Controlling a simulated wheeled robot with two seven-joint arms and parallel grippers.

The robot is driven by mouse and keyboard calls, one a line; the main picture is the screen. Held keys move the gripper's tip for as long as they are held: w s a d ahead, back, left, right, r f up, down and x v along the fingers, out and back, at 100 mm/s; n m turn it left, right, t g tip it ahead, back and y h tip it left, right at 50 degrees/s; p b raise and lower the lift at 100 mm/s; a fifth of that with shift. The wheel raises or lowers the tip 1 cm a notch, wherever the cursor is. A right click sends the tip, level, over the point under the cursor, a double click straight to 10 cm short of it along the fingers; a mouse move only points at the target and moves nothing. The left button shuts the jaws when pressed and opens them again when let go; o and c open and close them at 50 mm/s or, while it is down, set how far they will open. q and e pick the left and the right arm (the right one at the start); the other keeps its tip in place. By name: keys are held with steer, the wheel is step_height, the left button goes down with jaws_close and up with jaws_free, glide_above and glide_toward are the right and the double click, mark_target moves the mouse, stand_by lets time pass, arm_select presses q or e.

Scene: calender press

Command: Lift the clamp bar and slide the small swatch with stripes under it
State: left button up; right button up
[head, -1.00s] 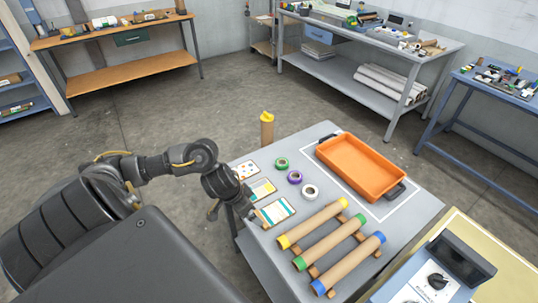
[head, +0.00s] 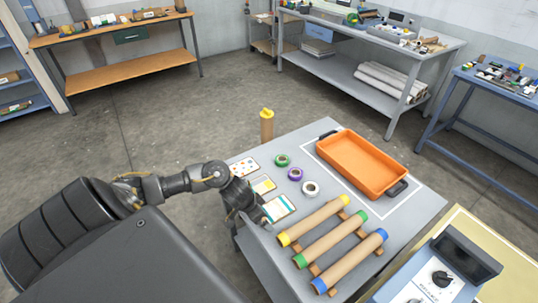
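The striped swatch (head: 279,208), white with teal bands, lies at the near left edge of the grey table, the closest of three small swatches. My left gripper (head: 256,214) is beside its left edge, angled down. Its fingertips are small and partly hidden by the wrist, so I cannot tell whether they touch the swatch or how far apart they are. A blue-grey machine (head: 437,278) with a dial and a dark raised part (head: 464,258) stands at the lower right, cut off by the frame. I cannot make out a clamp bar. My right gripper is not in view.
A dotted swatch (head: 244,168) and a yellow-patterned swatch (head: 263,186) lie behind the striped one. Several tape rolls, an orange tray (head: 362,163) and three capped tubes (head: 326,238) on wooden rests occupy the table. A yellow-capped tube (head: 267,126) stands at the far edge.

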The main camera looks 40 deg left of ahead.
arm_select(q)
steer(key=shift+f, duration=0.1)
steer(key=c, duration=0.9)
steer(key=shift+w+r, duration=0.1)
steer(key=shift+r, duration=0.5)
step_height(320, 180, up, 2)
steer(key=shift+r+p, duration=0.2)
steer(key=shift+p, duration=0.1)
steer(key=s+d+r+p, duration=0.2)
steer(key=s+d+r, duration=0.1)
steer(key=s+d+r+p, duration=0.2)
steer(key=s+r, duration=0.1)
steer(key=s, duration=0.1)
steer(key=s+d+r+p, duration=0.3)
steer(key=s, duration=0.1)
steer(key=shift+s+d+r, duration=0.15)
steer(key=shift+d+r, duration=0.1)
steer(key=shift+d, duration=0.05)
